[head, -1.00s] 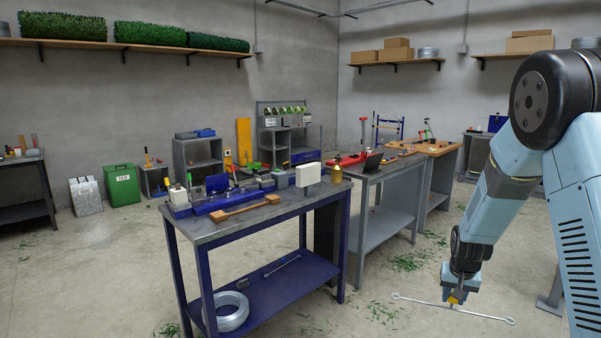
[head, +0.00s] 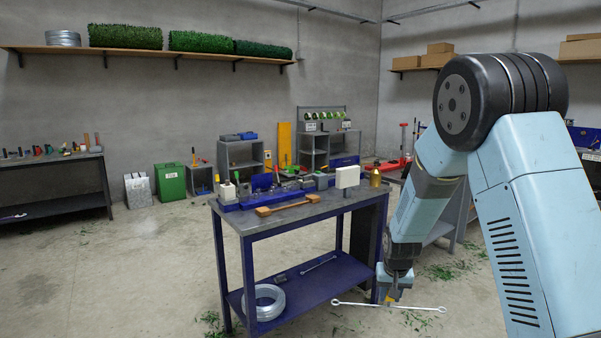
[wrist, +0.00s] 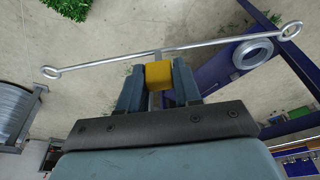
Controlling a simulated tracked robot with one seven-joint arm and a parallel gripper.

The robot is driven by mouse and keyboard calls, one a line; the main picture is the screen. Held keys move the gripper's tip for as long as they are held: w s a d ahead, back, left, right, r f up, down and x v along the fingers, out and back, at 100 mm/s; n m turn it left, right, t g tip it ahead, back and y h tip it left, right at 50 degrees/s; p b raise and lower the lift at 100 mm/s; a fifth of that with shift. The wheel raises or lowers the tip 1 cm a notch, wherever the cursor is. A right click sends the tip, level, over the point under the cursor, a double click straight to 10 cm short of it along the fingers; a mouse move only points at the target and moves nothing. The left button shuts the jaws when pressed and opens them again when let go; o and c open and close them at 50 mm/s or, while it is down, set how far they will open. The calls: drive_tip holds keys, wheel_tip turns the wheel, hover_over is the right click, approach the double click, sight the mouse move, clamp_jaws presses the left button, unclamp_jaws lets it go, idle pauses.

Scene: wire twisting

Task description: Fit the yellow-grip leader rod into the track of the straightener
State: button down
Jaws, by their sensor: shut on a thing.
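My gripper (wrist: 158,88) is shut on the yellow grip (wrist: 159,75) of the leader rod. The rod (wrist: 110,64) is a thin metal bar with a ring at each end, and it extends to both sides of the fingers. In the head view the rod (head: 362,304) is held roughly level, low beside the right end of the blue-legged bench. My gripper (head: 393,290) also shows there. The straightener (head: 270,195) is a long blue unit with several blocks on it, lying on the bench top. The rod is well apart from it and lower. The track's details are too small to tell.
The bench (head: 248,222) has a wooden-handled bar (head: 288,208) at its front edge and a white box (head: 347,176) at its right. A wire coil (head: 265,300) lies on its lower shelf. Open floor (head: 130,280) lies to the left.

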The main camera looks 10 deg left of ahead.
drive_tip(key=shift+w+d, duration=0.15)
drive_tip(key=shift+d, duration=0.15)
idle(1.2)
